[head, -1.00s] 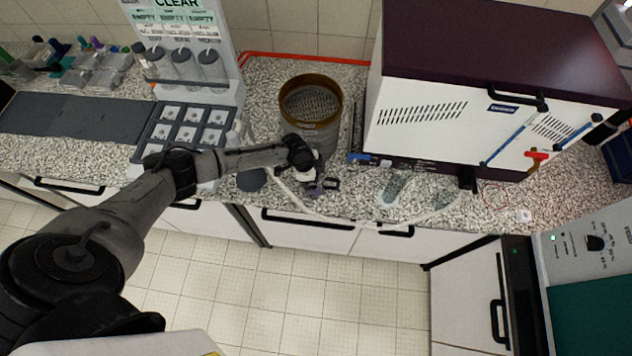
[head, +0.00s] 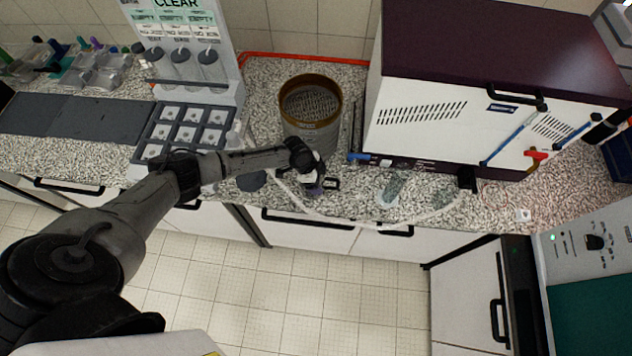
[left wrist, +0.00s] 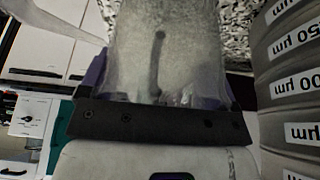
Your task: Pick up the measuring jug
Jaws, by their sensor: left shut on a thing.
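My left gripper (head: 314,184) is at the front of the bench, just in front of the sieve stack (head: 312,134). In the left wrist view the gripper (left wrist: 160,88) is shut on a clear, frosted-looking vessel, which I take to be the measuring jug (left wrist: 190,45). A finger shows on each side of it, and a dark upright strip shows through its wall. In the head view the jug is mostly hidden by my gripper and wrist. I cannot tell whether its base touches the bench. My right gripper is not in view.
The sieve stack stands close beside the jug, and its labelled rings (left wrist: 290,90) fill the right of the wrist view. A white hose (head: 340,221) loops along the bench front. A large white cabinet with a dark top (head: 480,40) stands right. Clear vessels (head: 392,190) lie before it.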

